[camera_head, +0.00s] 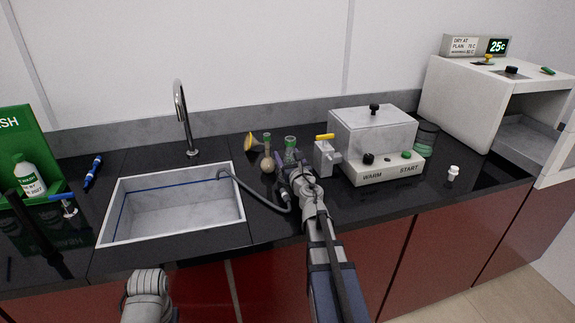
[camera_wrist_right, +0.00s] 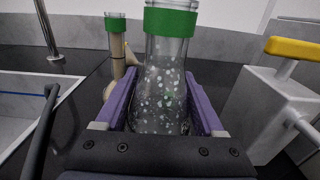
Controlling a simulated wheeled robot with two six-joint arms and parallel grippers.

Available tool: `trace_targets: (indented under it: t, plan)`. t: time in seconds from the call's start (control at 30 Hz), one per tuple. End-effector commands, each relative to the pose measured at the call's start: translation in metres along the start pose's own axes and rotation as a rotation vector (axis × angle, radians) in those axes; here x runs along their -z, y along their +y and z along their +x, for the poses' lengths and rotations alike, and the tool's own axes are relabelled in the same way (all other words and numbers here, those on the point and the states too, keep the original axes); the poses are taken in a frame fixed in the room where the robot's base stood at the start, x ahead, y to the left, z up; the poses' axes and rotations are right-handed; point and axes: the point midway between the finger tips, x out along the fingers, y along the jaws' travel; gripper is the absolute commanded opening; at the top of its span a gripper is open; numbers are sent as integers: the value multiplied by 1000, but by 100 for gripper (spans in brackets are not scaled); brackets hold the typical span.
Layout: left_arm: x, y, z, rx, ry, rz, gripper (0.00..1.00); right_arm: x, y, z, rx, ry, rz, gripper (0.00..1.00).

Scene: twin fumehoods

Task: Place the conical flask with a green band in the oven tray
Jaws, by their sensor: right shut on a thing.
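The clear conical flask with a green band (camera_head: 290,146) is upright at the back of the counter, right of the sink. My right gripper (camera_head: 288,165) is around its body. In the right wrist view, the purple jaws of my right gripper (camera_wrist_right: 160,115) are shut on the flask (camera_wrist_right: 163,75), which has bubbles or droplets inside. The oven (camera_head: 470,95) stands at the right with its front open. A grey tray (camera_head: 525,135) shows in its opening. My left gripper is out of view; only a grey part of my left arm shows at the bottom.
A second green-banded flask with tan contents (camera_head: 268,162) stands just left of the held one; it also shows in the wrist view (camera_wrist_right: 116,45). A white WARM/START bath (camera_head: 370,135), a beaker (camera_head: 426,139) and a small white item (camera_head: 453,172) lie toward the oven. The sink (camera_head: 172,205) is left.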

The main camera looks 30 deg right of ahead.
Motion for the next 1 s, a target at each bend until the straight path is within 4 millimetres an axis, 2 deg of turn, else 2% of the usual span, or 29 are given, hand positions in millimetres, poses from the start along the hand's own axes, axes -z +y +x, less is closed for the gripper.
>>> trace_targets:
  t: [0.03,0.47,0.5,0.6,1.0]
  plan:
    - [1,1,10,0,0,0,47,10,0,0,0,0,0,0]
    - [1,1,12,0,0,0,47,12,0,0,0,0,0,0]
    - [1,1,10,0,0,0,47,10,0,0,0,0,0,75]
    - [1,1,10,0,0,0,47,10,0,0,0,0,0,83]
    - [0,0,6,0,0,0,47,6,1,-1,0,0,0,83]
